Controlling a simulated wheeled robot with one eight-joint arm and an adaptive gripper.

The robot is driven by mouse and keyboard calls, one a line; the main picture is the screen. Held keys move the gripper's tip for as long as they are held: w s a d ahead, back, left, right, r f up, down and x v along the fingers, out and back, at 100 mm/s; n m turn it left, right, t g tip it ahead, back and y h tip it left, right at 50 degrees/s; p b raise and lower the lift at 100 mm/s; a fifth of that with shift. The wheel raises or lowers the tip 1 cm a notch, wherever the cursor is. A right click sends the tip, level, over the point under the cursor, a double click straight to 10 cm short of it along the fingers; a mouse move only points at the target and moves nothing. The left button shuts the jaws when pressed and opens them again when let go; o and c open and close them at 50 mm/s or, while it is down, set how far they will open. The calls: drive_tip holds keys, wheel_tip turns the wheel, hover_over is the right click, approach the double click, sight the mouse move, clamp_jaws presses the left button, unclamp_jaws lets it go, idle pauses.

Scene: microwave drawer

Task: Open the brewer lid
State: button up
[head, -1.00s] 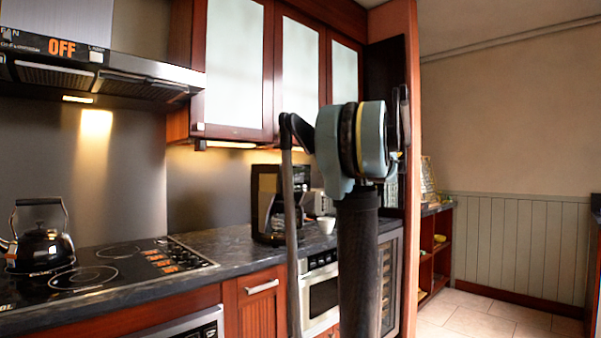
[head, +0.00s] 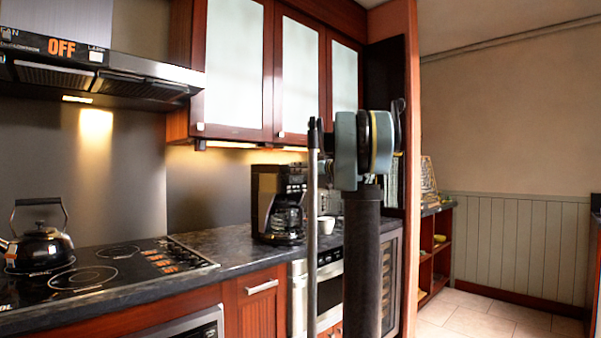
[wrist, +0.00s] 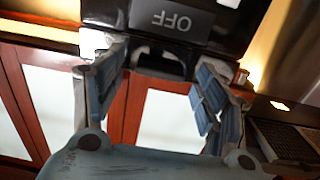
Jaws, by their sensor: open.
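The brewer (head: 267,185) is a dark coffee machine with a glass carafe (head: 286,222), standing on the counter right of the cooktop. In the wrist view, which is upside down, the brewer's black body (wrist: 105,12) with a grey "OFF" label fills the top. A dark protruding edge, perhaps of the lid (wrist: 160,62), lies between the finger ends; I cannot tell whether the lid is raised. My gripper (wrist: 163,66) is open, its blue-padded fingers either side of that edge. Contact is unclear. In the head view I cannot make out the fingers.
A black kettle (head: 38,248) sits on the cooktop (head: 115,262) at the left. A white cup (head: 326,225) stands right of the brewer. Upper cabinets (head: 232,65) hang above the counter (head: 235,248), and the range hood (head: 110,78) is at the left.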

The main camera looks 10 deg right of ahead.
drive_tip(key=shift+w+a, duration=0.4)
drive_tip(key=shift+w, duration=0.1)
